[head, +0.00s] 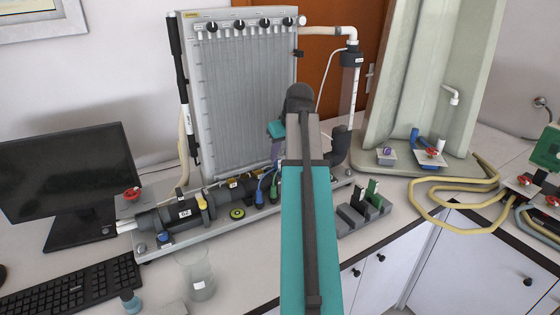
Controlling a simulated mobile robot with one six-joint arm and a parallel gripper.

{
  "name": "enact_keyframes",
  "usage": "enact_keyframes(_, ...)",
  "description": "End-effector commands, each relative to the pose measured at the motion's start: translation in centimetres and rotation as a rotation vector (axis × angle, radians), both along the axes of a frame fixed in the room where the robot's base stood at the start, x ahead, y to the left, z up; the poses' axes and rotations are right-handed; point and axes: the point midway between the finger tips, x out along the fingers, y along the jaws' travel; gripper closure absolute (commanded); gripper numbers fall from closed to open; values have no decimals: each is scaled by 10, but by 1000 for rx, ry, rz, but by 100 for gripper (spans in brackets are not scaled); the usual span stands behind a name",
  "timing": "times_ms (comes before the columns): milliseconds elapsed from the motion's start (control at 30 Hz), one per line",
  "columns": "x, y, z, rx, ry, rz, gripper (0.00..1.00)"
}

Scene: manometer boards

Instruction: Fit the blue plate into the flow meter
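The flow meter is probably the dark horizontal pipe assembly (160,223) along the foot of the manometer board, with a yellow knob on it. A small grey slotted rack (352,222) stands on the bench right of my arm. It holds an upright green plate (373,188) and a pale and dark plate (358,197). I cannot make out the blue plate for certain. My arm reaches up the middle of the head view, its wrist in front of the board's lower right. My gripper's fingers are hidden or too small to tell, so their state and any load do not show.
The manometer board (242,95) stands behind the pipe. A glass beaker (198,275), a keyboard (78,288) and a monitor (68,185) are at left. A yellow-black disc (237,213) lies before the pipe. Yellow hoses (455,215) lie at right. Some bench is clear around the rack.

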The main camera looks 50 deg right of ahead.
Motion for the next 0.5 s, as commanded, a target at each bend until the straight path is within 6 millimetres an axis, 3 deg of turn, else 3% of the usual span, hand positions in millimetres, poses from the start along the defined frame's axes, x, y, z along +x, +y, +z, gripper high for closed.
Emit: enact_keyframes(500, -20, 5, 52, -15, -19, -5, 66)
